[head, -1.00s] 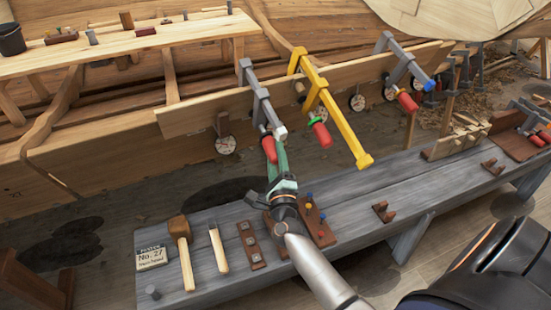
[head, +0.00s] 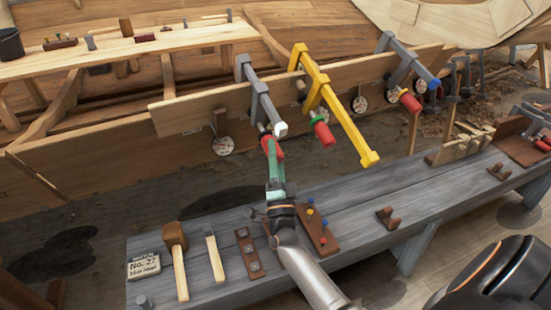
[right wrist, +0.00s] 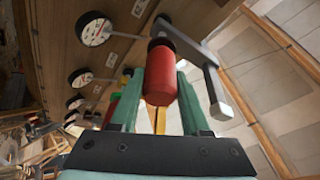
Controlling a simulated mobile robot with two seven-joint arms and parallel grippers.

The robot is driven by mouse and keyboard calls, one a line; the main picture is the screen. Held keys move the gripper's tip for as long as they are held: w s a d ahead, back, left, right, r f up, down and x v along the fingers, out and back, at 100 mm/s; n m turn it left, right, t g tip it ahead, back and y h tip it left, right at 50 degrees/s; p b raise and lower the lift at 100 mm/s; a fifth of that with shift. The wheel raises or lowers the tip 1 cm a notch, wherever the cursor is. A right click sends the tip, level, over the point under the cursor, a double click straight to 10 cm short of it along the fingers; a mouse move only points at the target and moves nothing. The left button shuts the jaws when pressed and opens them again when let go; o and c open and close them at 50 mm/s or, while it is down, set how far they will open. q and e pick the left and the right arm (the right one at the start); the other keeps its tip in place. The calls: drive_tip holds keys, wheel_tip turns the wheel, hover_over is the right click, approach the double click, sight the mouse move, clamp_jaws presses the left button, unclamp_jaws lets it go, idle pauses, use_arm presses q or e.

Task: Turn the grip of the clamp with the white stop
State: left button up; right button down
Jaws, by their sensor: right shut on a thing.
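The clamp with the white stop (head: 281,130) is the grey one at the left, hooked over the top edge of the plank. Its red grip (head: 279,146) hangs below the plank, partly hidden by my green fingers. My right gripper (head: 272,149) reaches up from below and is shut on this grip. In the right wrist view the red grip (right wrist: 160,77) stands between the two fingers (right wrist: 158,100), and the white stop (right wrist: 222,112) shows to the right of it. My left gripper is out of view.
A yellow clamp (head: 325,90) with a red grip (head: 322,133) hangs close to the right. A blue-stopped grey clamp (head: 400,60) is farther right. Round dials (head: 223,145) hang along the plank (head: 190,115). The grey bench (head: 350,245) below holds a mallet (head: 176,250) and racks.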

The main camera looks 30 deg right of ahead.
drive_tip(key=n+t, duration=0.1)
drive_tip(key=n, duration=0.1)
drive_tip(key=shift+n+b, duration=0.4)
drive_tip(key=shift+n+t+y, duration=0.3)
drive_tip(key=shift+n, duration=0.5)
drive_tip(key=shift+r+n, duration=0.1)
drive_tip(key=shift+n, duration=0.3)
drive_tip(key=shift+c, duration=1.9)
unclamp_jaws()
